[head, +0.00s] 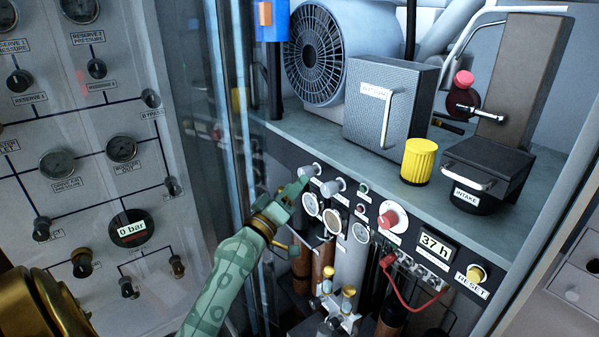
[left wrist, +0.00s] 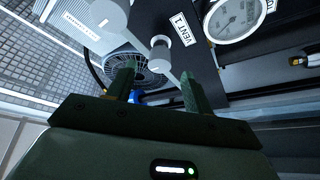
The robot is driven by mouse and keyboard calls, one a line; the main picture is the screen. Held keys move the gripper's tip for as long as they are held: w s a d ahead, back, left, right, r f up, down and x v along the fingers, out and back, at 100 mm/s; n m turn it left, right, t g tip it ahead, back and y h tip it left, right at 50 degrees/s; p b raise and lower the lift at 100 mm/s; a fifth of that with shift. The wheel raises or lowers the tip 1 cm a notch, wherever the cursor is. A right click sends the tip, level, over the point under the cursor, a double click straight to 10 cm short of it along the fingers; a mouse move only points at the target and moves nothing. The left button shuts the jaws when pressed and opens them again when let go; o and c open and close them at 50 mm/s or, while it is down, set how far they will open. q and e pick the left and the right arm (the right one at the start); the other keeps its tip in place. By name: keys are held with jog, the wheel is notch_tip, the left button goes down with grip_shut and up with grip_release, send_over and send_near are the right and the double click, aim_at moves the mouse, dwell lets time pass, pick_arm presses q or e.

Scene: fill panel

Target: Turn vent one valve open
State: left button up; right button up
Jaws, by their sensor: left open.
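The vent one valve (head: 312,170) is a small pale grey round knob on the dark front panel, at the left end of the row. In the left wrist view the knob (left wrist: 160,48) stands beside a white "VENT 1" label (left wrist: 184,29). My left gripper (head: 300,187) is open just in front of this knob. In the left wrist view its two green fingers (left wrist: 158,76) point at the knob, one to each side; I cannot tell whether they touch it. A similar grey knob (head: 333,187) sits to the right. My right gripper is not in view.
Gauges (head: 332,221) sit just below the knobs, with pipes under them. A red-and-white knob (head: 391,215), an hours display (head: 435,246) and a red cable (head: 408,299) are farther right. A clear pane and a gauge panel (head: 85,200) stand at the left.

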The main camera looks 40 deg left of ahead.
aim_at(306, 173)
pick_arm(q)
jog(key=shift+x, duration=1.75)
jog(key=shift+f, duration=0.1)
jog(key=c, duration=1)
jog(key=shift+o, duration=0.2)
jog(key=shift+s+d+r+n+g+y+p, duration=0.2)
jog(key=shift+n+g+p, duration=0.3)
jog(key=shift+n+p, duration=1.35)
jog(key=shift+w+a+r+n+g+y+p, duration=0.2)
jog(key=shift+n+g+p, duration=0.4)
jog(key=shift+p, duration=2.45)
jog(key=shift+s+d+n+g+y+p, duration=0.1)
jog(key=shift+n+g+y+p, duration=0.25)
jog(key=shift+n+p, duration=1.55)
jog(key=shift+m+p, duration=0.5)
jog(key=shift+m, duration=0.05)
jog(key=o, duration=1)
jog(key=shift+c, duration=0.2)
